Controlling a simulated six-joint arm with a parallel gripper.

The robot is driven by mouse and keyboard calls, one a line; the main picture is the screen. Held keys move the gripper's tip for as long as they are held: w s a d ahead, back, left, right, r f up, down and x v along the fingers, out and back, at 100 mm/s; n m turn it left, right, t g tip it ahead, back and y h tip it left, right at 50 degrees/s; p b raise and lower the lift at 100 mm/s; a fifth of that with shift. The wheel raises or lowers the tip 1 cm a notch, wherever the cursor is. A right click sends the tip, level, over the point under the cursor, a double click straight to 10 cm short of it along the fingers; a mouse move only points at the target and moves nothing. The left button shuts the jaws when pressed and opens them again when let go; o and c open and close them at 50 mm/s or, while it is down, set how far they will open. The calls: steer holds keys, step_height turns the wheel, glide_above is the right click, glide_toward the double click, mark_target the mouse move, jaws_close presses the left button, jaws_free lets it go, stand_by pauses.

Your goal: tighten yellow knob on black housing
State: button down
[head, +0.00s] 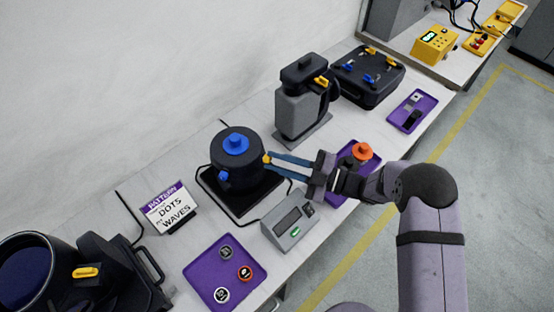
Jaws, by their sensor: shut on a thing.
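The black housing (237,168) is a round can standing upright on a black base plate, left of the middle of the table. A large blue knob (236,142) sits on its top and a small blue knob (223,177) on its lower left side. The yellow knob (267,159) is on its right side, mostly hidden by the fingertips. My gripper (270,159) reaches in from the right with long blue fingers and is shut on the yellow knob.
A grey device with a display (289,220) stands just below the fingers. A grey and black machine (299,110) stands behind them. A purple tray (205,285) with round tokens lies in front. A black lamp can (113,270) with another yellow knob (86,272) stands lower left.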

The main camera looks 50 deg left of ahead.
steer(key=shift+d+f+m, duration=0.15)
steer(key=shift+f+m, duration=0.15)
steer(key=shift+m, duration=0.9)
steer(key=c, duration=1.6)
jaws_free()
steer(key=shift+w+r, duration=0.1)
steer(key=shift+r, duration=0.1)
steer(key=shift+b+v, duration=1.1)
steer(key=shift+v, duration=2.6)
